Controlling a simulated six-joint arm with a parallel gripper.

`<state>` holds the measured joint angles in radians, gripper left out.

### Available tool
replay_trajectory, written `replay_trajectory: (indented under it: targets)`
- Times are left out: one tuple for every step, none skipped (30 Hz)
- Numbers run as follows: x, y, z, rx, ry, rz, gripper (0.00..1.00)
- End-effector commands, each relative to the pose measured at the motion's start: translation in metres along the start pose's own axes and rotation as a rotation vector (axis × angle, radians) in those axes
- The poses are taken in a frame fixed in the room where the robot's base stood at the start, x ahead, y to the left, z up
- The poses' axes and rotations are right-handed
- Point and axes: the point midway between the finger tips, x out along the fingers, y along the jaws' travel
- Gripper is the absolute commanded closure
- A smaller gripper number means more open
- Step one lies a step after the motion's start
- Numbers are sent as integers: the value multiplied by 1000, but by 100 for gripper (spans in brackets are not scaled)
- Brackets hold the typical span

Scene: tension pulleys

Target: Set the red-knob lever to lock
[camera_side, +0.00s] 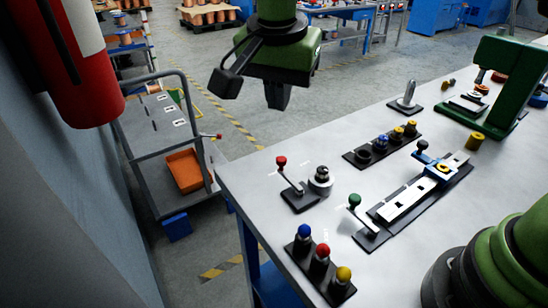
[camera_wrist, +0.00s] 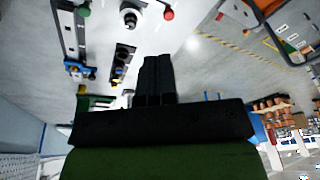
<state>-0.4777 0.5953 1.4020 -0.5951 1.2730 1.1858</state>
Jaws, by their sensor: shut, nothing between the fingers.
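The red-knob lever (camera_side: 290,177) stands on a small black base at the table's far left corner in the side view. Its red knob is up and the arm slants down to the right toward the base. In the wrist view the red knob (camera_wrist: 168,14) shows at the top edge, with its arm running left. A round metal post (camera_side: 320,181) stands just right of the lever. My gripper (camera_side: 278,97) is shut and empty, high above and beyond the table edge, well apart from the lever. Its fingers also show in the wrist view (camera_wrist: 157,62).
A green-knob lever (camera_side: 362,220) adjoins a slide rail (camera_side: 420,195). A rack with blue, red and yellow knobs (camera_side: 322,258) stands at the front edge. A black tray of pulleys (camera_side: 382,148) lies behind the levers. A green stand (camera_side: 492,90) is at the back right.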

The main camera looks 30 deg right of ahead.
Motion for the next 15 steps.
replay_trajectory:
  targets:
    - [14, -9, 8, 16, 14, 23, 100]
    - [20, -13, 12, 32, 25, 33, 100]
    - [28, -18, 16, 51, 38, 45, 100]
    - [33, -21, 19, 64, 48, 52, 100]
    - [38, -24, 22, 76, 56, 58, 100]
    - [44, -27, 26, 90, 67, 66, 100]
    - [48, -28, 28, 100, 74, 70, 100]
    - [51, -30, 30, 107, 79, 73, 100]
    - [54, -31, 32, 116, 86, 76, 100]
    - [56, -32, 34, 121, 90, 78, 100]
    - [58, -33, 34, 125, 94, 80, 100]
    - [59, -34, 35, 130, 97, 81, 100]
    - [60, -34, 36, 133, 98, 82, 100]
    - [60, -34, 36, 134, 99, 82, 100]
    - [60, -34, 36, 135, 99, 83, 100]
